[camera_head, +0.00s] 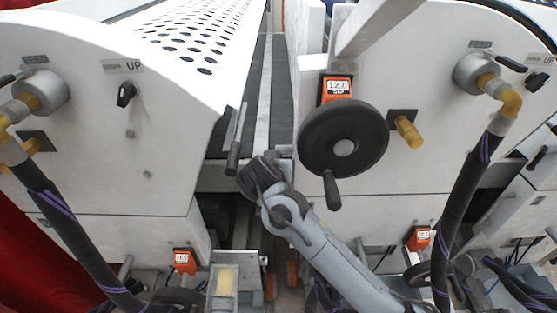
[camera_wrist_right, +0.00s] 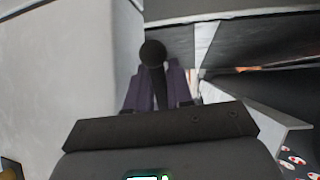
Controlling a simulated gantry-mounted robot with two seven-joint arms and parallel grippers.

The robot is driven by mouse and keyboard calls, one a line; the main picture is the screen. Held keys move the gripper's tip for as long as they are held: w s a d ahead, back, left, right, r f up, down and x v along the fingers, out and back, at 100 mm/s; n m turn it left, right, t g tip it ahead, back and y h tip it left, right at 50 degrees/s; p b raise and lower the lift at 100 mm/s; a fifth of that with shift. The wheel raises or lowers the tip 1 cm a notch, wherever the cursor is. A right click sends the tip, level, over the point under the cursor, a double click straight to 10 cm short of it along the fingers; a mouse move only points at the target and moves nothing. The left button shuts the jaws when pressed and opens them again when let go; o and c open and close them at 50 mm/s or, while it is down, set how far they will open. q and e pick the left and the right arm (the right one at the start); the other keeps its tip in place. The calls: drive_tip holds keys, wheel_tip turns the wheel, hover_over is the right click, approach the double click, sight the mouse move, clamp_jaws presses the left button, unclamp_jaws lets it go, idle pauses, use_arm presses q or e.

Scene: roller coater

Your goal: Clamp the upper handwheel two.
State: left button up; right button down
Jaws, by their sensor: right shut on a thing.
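The upper handwheel (camera_head: 343,142) is a black wheel with a crank handle hanging from its lower edge, below an orange counter (camera_head: 337,88) reading 12.0. My right gripper (camera_head: 248,171) is left of and slightly below the wheel, apart from it. In the right wrist view my right gripper (camera_wrist_right: 156,92) is shut on a black handle (camera_wrist_right: 152,54) with a round end. This seems to be the dark-gripped lever (camera_head: 234,155) in the gap between the machine housings, though the exact contact is hidden in the head view. My left gripper is not in view.
White housings stand on the left (camera_head: 130,175) and right (camera_head: 400,175), with a narrow gap between. Black hoses (camera_head: 70,235) (camera_head: 465,200) hang in front. A perforated guard (camera_head: 195,40) is at upper left. Smaller orange counters (camera_head: 185,262) (camera_head: 418,240) sit lower down.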

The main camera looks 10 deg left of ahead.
drive_tip(key=c, duration=1.2)
unclamp_jaws()
drive_tip(key=shift+o, duration=0.4)
